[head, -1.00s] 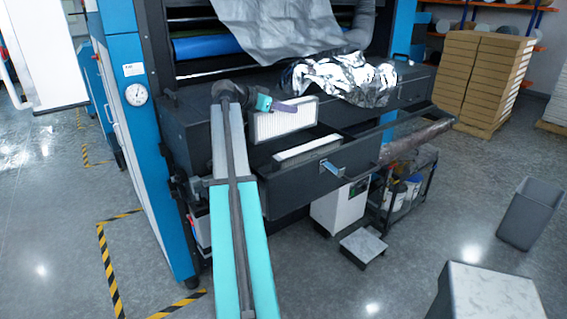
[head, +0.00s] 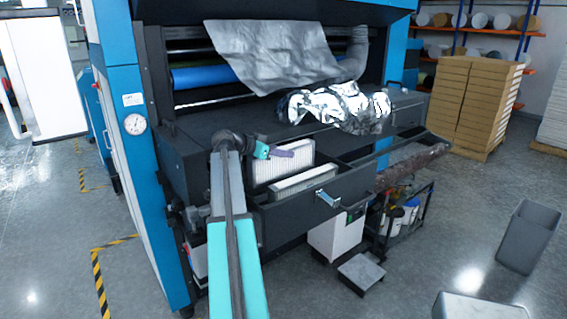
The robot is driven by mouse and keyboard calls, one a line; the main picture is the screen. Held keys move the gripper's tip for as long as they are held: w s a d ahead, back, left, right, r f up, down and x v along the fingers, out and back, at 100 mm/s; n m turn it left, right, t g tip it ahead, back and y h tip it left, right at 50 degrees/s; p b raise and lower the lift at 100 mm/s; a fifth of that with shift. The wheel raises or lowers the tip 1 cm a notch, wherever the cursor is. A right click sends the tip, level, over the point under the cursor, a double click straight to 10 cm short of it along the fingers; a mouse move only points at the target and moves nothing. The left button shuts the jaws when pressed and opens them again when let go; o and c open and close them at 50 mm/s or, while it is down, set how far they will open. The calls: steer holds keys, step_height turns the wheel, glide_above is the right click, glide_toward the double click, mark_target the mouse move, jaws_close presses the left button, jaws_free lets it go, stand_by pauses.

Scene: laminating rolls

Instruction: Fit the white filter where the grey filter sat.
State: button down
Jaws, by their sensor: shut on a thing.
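My gripper (head: 270,151) is at the left part of the open drawer and is shut on a purple piece (head: 292,150) at the top of an upright white pleated filter (head: 281,169). This filter stands or hangs at the back left of the drawer (head: 350,194); its lower edge is hidden, so I cannot tell whether it touches the drawer floor. A second pleated filter (head: 303,184), pale greyish, sits lower in the drawer just in front and to the right. Whether the two filters touch is unclear.
Crinkled silver foil (head: 338,107) lies on the machine top behind the drawer. A grey sheet (head: 275,55) hangs over the blue roll (head: 198,75). A dark cart (head: 405,212), a small step (head: 361,273) and a grey bin (head: 530,236) stand on the floor to the right.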

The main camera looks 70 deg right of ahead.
mark_target(283, 165)
steer(key=shift+f, duration=0.45)
steer(key=shift+f, duration=0.1)
steer(key=shift+f+p, duration=0.8)
steer(key=shift+f, duration=0.95)
steer(key=shift+f+b, duration=0.4)
steer(key=shift+b, duration=0.2)
steer(key=c, duration=1.3)
jaws_free()
steer(key=shift+r+p, duration=0.2)
steer(key=shift+p, duration=0.15)
